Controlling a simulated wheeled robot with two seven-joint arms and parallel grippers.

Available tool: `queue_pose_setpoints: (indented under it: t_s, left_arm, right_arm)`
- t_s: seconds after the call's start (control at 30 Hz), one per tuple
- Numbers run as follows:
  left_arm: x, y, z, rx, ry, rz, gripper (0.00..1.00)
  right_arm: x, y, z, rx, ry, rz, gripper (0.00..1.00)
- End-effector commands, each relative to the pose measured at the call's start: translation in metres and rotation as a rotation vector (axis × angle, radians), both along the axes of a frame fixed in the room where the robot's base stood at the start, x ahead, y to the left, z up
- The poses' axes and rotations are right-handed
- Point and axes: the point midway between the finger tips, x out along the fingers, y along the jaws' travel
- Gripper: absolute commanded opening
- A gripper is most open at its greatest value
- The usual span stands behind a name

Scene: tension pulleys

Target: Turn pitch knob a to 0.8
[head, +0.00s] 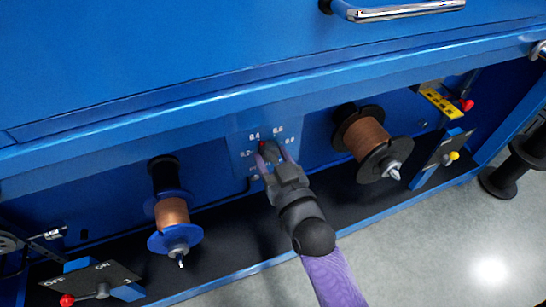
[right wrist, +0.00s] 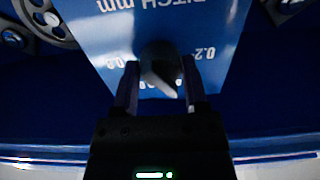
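The pitch knob (head: 270,148) is a dark knob on a blue dial plate on the machine's back wall, with marks from 0.2 at the left to 0.8 at the right. The right wrist view shows the grey knob (right wrist: 160,68) under upside-down "PITCH mm" lettering. Its narrow tip slants down-right there, which seems to be toward the 0.4 side. My right gripper (head: 269,160) is at the knob, its two fingers spread on either side of it (right wrist: 160,95). Firm contact cannot be made out. My left gripper is not in view.
A copper spool with a blue flange (head: 172,213) stands left of the dial, and a black-flanged copper spool (head: 368,140) right of it. A red-knobbed ON/OFF lever plate (head: 108,274) is at lower left. A blue ledge (head: 200,115) overhangs the dial.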

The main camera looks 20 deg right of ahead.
Motion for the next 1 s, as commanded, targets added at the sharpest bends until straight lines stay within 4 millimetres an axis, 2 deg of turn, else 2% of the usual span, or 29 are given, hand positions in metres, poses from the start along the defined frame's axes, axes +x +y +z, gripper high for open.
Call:
queue_pose_setpoints:
  t_s: [0.03, 0.13, 0.53, 1.0]
  left_arm:
    - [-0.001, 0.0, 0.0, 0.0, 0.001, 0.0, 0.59]
    - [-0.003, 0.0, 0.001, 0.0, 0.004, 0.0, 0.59]
    - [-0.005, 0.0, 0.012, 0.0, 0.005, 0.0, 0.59]
    - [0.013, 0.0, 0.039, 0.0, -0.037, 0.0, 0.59]
  right_arm:
    - [0.0, 0.0, 0.0, 0.0, 0.0, 0.0, 0.22]
    - [0.0, 0.0, 0.0, 0.0, 0.0, 0.0, 0.0]
    - [0.0, 0.0, 0.003, 0.085, 0.003, 0.001, 0.0]
    - [0.0, 0.001, 0.004, 0.494, 0.017, 0.001, 0.0]
